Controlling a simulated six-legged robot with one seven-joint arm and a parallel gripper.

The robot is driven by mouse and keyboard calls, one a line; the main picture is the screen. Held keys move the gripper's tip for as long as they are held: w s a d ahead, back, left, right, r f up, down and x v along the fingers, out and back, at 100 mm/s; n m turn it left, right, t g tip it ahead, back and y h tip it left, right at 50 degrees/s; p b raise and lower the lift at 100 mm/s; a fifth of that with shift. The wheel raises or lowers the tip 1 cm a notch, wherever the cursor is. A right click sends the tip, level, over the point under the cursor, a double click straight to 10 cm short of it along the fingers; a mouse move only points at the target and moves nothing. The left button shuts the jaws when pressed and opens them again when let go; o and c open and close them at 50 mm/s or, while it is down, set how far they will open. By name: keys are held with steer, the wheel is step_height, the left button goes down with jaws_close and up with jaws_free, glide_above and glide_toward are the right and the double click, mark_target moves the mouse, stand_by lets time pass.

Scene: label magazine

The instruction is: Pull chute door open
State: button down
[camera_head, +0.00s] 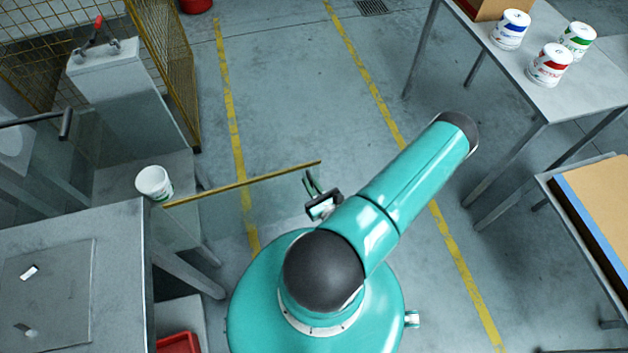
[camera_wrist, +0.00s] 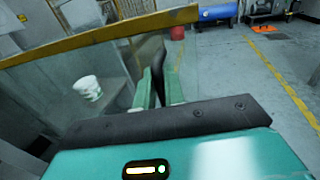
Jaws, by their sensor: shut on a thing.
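The chute door is a clear pane with a yellow top edge (camera_head: 243,184). It stands out from the cabinet corner at left into the aisle, so it is open. In the wrist view its yellow edge (camera_wrist: 110,34) crosses the upper left, with the glass below. My gripper (camera_head: 312,184) is at the door's free end. In the wrist view its green fingers (camera_wrist: 160,86) are shut on a dark upright handle (camera_wrist: 158,66). The handle's lower part is hidden by my wrist. A white tub (camera_head: 154,183) stands by the chute, and shows through the glass in the wrist view (camera_wrist: 88,88).
A grey cabinet top (camera_head: 120,240) is at left, with a red bin (camera_head: 180,343) low beside it. A yellow mesh fence (camera_head: 165,60) stands at upper left. Tables are at right, one with labelled tubs (camera_head: 549,65). The floor between the yellow lines is clear.

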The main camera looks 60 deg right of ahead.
steer(key=shift+s+a, duration=0.1)
steer(key=shift+s, duration=0.15)
steer(key=shift+w, duration=0.1)
steer(key=c, duration=1.7)
jaws_free()
steer(key=shift+a, duration=0.1)
